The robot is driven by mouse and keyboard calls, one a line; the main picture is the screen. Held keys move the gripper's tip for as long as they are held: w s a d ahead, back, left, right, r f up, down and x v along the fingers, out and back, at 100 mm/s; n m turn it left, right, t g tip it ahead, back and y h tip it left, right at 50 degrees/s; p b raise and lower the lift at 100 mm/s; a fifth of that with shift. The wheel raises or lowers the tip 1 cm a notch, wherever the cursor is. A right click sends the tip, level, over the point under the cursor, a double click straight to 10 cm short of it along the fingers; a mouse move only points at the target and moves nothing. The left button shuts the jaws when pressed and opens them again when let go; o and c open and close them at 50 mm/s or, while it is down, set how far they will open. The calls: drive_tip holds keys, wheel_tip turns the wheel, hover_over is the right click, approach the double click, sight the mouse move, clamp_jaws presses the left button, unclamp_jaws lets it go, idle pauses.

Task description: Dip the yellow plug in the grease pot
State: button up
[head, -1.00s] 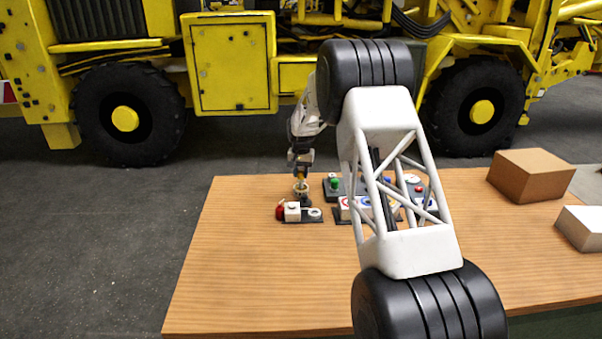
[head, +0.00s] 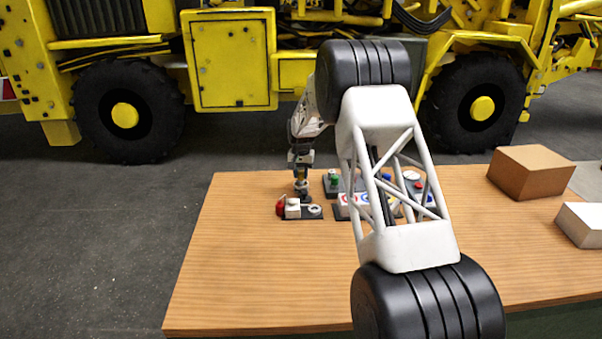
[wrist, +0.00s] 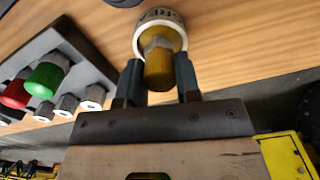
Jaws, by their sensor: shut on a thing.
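My gripper (wrist: 158,72) is shut on the yellow plug (wrist: 159,68), with one dark finger on each side of it. The grease pot (wrist: 163,15), a pale round pot with dark lettering, is right at the plug's far end in the wrist view. The plug's hex end overlaps the pot's mouth there; I cannot tell how deep it is or whether it touches. In the head view my gripper (head: 301,184) is small, pointing down at the table's far left part, and the pot is not clear there.
A dark plate with a red part and a white block (head: 292,207) lies just in front of my gripper. A grey block with green and red caps (wrist: 45,80) stands beside it. Boxes (head: 530,172) are at the right. The wooden table's (head: 255,270) front left is clear.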

drive_tip(key=shift+r, duration=0.2)
idle(0.3)
drive_tip(key=shift+r, duration=2.8)
